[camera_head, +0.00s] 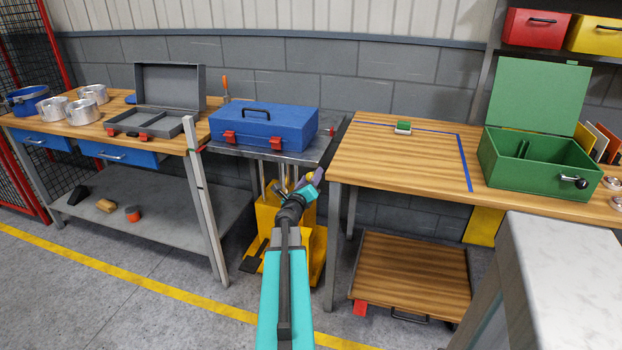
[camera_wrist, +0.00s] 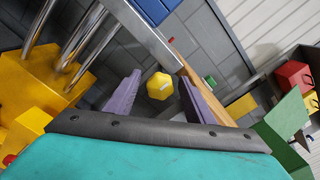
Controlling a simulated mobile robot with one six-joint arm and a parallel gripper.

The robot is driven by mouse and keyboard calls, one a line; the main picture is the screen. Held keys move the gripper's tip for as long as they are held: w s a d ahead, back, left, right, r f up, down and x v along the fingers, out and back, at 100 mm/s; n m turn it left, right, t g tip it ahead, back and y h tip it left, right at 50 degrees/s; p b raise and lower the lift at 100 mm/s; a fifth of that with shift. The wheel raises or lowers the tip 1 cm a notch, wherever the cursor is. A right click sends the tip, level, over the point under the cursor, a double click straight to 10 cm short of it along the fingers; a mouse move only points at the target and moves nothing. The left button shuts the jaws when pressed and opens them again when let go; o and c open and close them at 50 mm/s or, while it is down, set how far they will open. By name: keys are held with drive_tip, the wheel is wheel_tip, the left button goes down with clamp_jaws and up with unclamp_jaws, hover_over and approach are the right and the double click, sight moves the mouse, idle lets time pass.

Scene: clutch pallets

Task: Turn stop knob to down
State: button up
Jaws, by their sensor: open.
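The stop knob is most likely the yellow faceted knob (camera_wrist: 160,86) with a small mark on its face, in the middle of the wrist view. My gripper (camera_wrist: 159,77) is open, with one purple finger to the left of the knob and one to its right. Gaps show on both sides, and I cannot tell how deep the knob sits between the fingers. In the head view my gripper (camera_head: 312,181) is in front of the yellow lift table's metal top (camera_head: 318,151). A small yellow patch shows by its fingertips there, mostly hidden.
A blue toolbox (camera_head: 264,126) stands on the lift table. A workbench with an open grey case (camera_head: 170,88) is on the left. A wooden table (camera_head: 395,160) with an open green box (camera_head: 530,185) is on the right. The lift's yellow base (camera_head: 268,222) stands below.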

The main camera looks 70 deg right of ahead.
drive_tip(key=c, duration=1.1)
drive_tip(key=shift+n, duration=0.4)
drive_tip(key=n+p, duration=0.2)
drive_tip(key=n, duration=0.2)
drive_tip(key=n+p, duration=0.2)
drive_tip(key=n, duration=0.2)
drive_tip(key=shift+n, duration=0.4)
drive_tip(key=n+p, duration=0.3)
drive_tip(key=n, duration=0.1)
drive_tip(key=shift+n, duration=0.3)
drive_tip(key=shift+f+n+p, duration=0.1)
drive_tip(key=shift+n+p, duration=0.9)
drive_tip(key=shift+n, duration=0.9)
